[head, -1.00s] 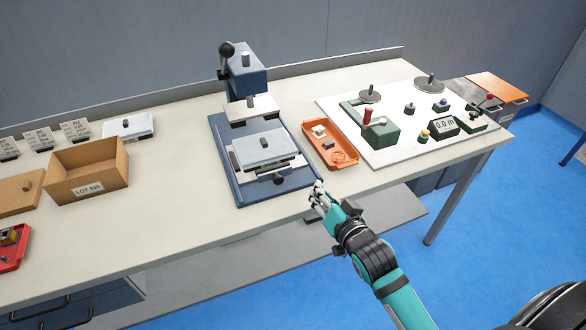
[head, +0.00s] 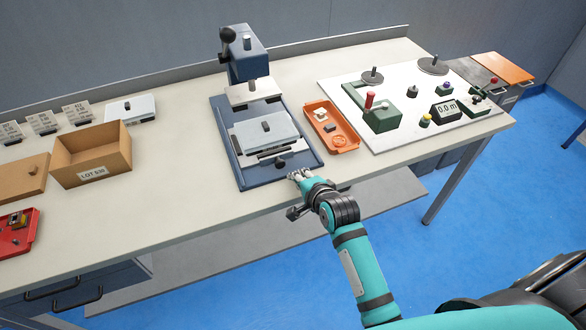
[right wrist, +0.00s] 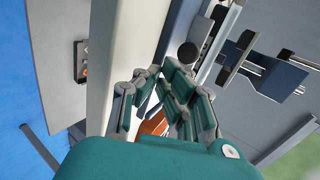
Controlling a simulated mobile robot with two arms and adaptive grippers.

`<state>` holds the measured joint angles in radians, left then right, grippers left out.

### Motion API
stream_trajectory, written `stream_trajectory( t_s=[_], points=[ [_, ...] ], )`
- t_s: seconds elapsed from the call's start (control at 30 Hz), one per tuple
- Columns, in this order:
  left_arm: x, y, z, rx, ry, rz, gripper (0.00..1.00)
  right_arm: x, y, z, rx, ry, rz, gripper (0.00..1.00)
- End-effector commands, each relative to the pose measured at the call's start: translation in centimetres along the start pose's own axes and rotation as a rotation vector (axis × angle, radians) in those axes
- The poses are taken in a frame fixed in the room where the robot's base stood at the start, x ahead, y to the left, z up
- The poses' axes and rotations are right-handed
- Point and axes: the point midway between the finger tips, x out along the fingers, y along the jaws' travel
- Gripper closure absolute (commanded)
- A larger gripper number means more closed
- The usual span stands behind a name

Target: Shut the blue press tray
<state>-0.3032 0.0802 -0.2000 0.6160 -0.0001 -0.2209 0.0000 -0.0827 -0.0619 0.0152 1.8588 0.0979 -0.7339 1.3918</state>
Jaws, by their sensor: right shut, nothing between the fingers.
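The blue press (head: 244,58) stands near the middle of the bench on a flat blue base. Its tray (head: 263,136), topped by a light grey plate with a small dark block, sits forward of the press head, out in front of the column. A black knob (head: 280,162) is on the tray's front. My right gripper (head: 297,175) is shut and empty, just right of and in front of the knob, low near the bench's front edge. In the right wrist view its fingers (right wrist: 165,92) are together, with the dark knob (right wrist: 187,54) beyond them. I cannot tell whether they touch. My left gripper is out of view.
An orange tray (head: 330,127) with small parts lies right of the press. A white board (head: 385,145) with winder parts is farther right. A cardboard box (head: 92,160) and red tray (head: 17,235) are at left.

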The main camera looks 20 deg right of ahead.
Motion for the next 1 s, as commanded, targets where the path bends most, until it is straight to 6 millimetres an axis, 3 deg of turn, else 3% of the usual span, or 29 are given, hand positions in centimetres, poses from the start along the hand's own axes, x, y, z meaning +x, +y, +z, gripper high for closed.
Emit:
stream_trajectory(
  t_s=[0.03, 0.23, 0.73, 0.87, 1.0],
  points=[
    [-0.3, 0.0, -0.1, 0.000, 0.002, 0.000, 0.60, 0.7, -0.9, 0.0, -0.003, 0.000, -0.005, 1.00],
    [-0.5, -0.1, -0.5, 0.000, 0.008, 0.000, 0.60, 2.4, -1.8, 0.0, -0.001, 0.000, -0.004, 1.00],
    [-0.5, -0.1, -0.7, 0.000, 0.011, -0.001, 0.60, 3.2, -2.2, 0.0, 0.000, 0.001, -0.004, 1.00],
    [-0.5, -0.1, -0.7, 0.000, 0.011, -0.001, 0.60, 5.4, -3.5, -0.2, 0.001, 0.001, -0.006, 1.00],
    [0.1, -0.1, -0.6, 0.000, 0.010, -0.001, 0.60, 8.8, -5.3, -0.4, 0.002, 0.001, -0.006, 1.00]
  ],
)
